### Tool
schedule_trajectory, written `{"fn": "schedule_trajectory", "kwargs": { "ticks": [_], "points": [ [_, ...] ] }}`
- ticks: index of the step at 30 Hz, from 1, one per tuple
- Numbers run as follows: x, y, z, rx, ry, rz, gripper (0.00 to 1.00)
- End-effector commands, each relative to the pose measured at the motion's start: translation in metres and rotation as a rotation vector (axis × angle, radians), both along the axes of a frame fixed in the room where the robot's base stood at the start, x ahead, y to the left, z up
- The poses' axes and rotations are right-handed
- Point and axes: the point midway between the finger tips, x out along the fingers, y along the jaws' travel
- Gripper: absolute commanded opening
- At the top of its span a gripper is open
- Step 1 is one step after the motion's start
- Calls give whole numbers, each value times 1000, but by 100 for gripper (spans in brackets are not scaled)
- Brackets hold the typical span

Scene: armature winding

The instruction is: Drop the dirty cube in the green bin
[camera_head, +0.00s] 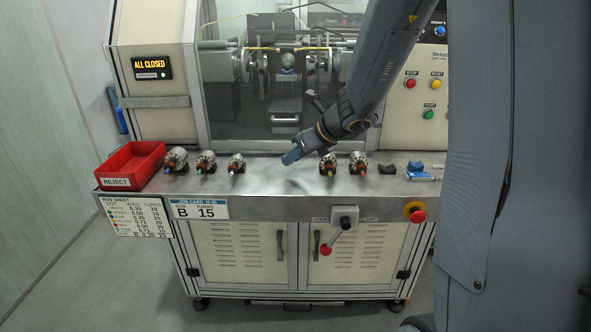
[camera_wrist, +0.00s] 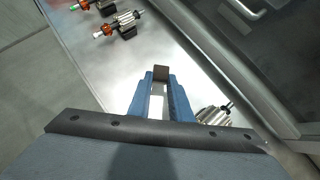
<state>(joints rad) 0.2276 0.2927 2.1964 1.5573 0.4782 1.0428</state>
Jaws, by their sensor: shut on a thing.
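My gripper (camera_head: 290,158) hangs above the middle of the steel worktop, pointing down and left. In the wrist view, its blue fingers (camera_wrist: 160,84) are closed on a small dark brown block (camera_wrist: 160,72) at the tips. Its far side is hidden, and I cannot tell whether it is a cube or dirty. No green bin shows in either view. The only bin is a red one labelled REJECT (camera_head: 113,182), at the worktop's left end, far left of my gripper.
Several armatures stand on the worktop, left (camera_head: 205,163) and right (camera_head: 327,164) of my gripper; one shows close beside the fingers (camera_wrist: 214,117). A dark block (camera_head: 387,169) and blue pieces (camera_head: 415,167) lie at right. The winding machine's window (camera_head: 270,115) rises behind.

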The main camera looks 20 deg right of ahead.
Motion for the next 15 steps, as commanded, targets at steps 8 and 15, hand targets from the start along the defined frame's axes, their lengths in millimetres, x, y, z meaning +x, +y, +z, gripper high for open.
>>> {"fn": "schedule_trajectory", "kwargs": {
  "ticks": [8,15],
  "points": [
    [-1,-2,-35,1,3,-4,0],
    [0,-3,-36,-1,1,-5,0]
  ]
}}
